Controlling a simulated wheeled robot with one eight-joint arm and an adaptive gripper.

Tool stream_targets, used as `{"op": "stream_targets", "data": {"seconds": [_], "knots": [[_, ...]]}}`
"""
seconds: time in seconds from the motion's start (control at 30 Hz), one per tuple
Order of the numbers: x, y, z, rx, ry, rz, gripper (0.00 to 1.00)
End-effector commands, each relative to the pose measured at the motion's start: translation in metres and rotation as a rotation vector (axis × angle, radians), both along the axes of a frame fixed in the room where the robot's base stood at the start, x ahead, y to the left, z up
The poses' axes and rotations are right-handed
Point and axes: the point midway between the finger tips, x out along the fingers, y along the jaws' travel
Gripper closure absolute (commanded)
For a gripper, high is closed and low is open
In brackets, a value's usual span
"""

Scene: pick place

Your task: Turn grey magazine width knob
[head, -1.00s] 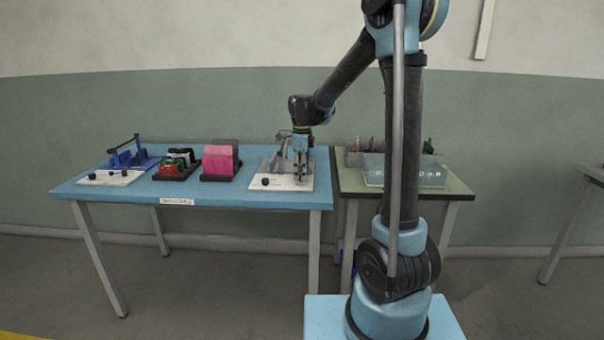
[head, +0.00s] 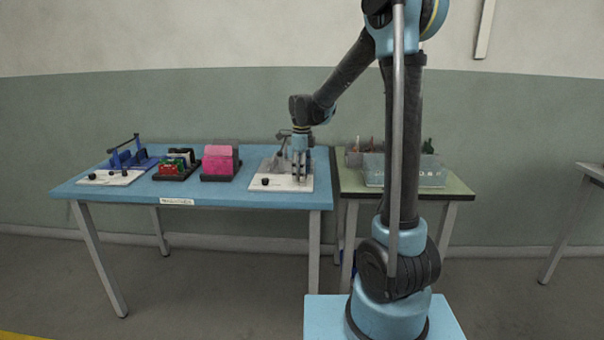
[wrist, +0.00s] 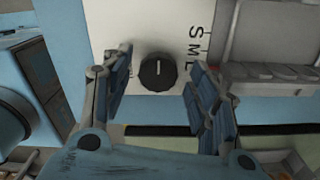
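The grey magazine (head: 276,164) stands on a white base plate (head: 282,188) at the right end of the blue table. In the wrist view, a round black knob (wrist: 158,72) with a white pointer mark sits on the white plate, beside the printed letters S, M and L. My gripper (wrist: 159,68) is open, with one finger on each side of the knob and gaps visible on both sides. In the head view, my gripper (head: 300,178) points down over the right part of the plate and hides the knob there.
Another black knob (head: 265,182) is at the plate's front left. To the left stand a pink holder (head: 218,160), a rack of coloured pieces (head: 175,165) and a blue magazine (head: 131,158). A green table (head: 450,187) with a clear bin (head: 420,172) adjoins on the right.

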Motion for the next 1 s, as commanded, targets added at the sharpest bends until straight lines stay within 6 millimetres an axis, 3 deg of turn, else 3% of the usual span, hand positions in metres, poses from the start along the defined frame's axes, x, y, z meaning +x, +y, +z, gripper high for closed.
{"op": "stream_targets", "data": {"seconds": [0.23,0.37,0.8,1.0], "knots": [[-0.001,0.000,0.003,0.000,0.001,0.001,0.46],[0.000,0.000,0.014,0.000,0.001,0.001,0.46],[0.000,0.000,0.089,0.000,0.001,0.001,0.46],[0.001,0.000,0.111,0.000,0.001,0.000,0.46]]}}
